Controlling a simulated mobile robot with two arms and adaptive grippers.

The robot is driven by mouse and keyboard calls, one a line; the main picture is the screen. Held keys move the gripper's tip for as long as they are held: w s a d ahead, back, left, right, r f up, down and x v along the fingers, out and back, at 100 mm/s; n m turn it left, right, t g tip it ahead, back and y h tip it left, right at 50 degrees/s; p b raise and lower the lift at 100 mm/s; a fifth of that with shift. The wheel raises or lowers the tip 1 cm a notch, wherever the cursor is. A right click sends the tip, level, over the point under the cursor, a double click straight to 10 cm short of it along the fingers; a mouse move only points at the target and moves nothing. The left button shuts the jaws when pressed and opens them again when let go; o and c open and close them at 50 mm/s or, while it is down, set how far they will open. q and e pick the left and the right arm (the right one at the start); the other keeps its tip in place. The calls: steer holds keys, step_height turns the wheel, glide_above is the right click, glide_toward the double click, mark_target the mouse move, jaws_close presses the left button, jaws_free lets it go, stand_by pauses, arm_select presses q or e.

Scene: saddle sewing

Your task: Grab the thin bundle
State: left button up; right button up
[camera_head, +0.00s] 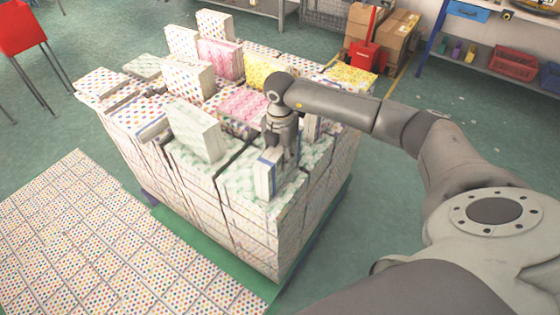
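A thin white bundle (267,172) with a blue edge stands upright on the near right part of a stack of patterned bundles (240,215). My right gripper (287,152) comes in from the right and points down at the stack top, right beside and partly behind this thin bundle. The fingertips are small and dark, and I cannot tell whether they touch or enclose it. Another narrow piece (312,127) shows just right of the gripper, partly covered by my arm. My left gripper is not in view.
A larger green-patterned bundle (194,130) stands left of the gripper. Yellow (266,71) and pink (220,58) bundles stand farther back. A dotted flat layer (90,240) lies at lower left. Cardboard boxes (395,40) and shelving are behind.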

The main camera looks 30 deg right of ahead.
jaws_close()
steer(key=shift+w+r, duration=0.1)
